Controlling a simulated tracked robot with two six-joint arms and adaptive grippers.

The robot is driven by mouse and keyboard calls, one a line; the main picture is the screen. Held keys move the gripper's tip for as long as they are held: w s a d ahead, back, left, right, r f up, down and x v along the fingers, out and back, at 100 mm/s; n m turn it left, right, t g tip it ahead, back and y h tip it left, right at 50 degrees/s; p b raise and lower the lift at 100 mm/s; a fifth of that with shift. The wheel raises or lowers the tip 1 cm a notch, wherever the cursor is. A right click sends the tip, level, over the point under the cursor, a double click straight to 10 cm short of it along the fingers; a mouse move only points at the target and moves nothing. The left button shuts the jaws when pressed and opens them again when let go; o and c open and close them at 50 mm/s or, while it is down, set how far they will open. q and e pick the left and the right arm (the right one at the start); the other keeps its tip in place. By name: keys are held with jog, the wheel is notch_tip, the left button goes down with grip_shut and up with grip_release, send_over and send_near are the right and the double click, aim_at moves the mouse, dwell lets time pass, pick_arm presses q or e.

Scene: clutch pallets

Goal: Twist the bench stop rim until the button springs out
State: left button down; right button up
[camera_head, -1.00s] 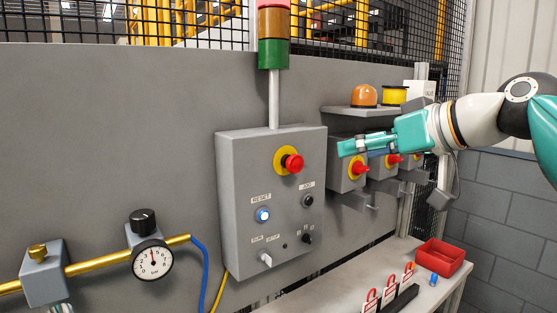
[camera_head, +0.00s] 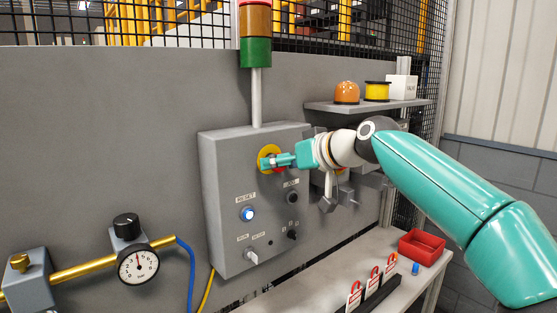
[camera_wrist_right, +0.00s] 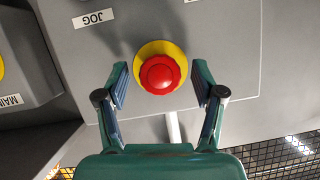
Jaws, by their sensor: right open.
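The bench stop is a red mushroom button on a yellow collar (camera_head: 266,152) on the front of the grey control box (camera_head: 222,190). In the head view my right gripper (camera_head: 274,162) is in front of it and hides most of the red rim. In the right wrist view the red button (camera_wrist_right: 160,75) sits centred between the open fingers of my right gripper (camera_wrist_right: 160,85). A gap shows on each side, so the fingers do not appear to touch the rim. My left gripper is not in view.
A blue-lit reset button (camera_head: 247,214), a black jog knob (camera_head: 292,198) and a selector switch (camera_head: 252,256) share the box. A neighbouring box (camera_wrist_right: 35,70) with a MAIN label stands beside it. A red tray (camera_head: 422,247) and red tags (camera_head: 373,277) are on the bench.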

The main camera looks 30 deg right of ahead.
jog(key=shift+w+f, duration=0.2)
jog(key=shift+w, duration=0.35)
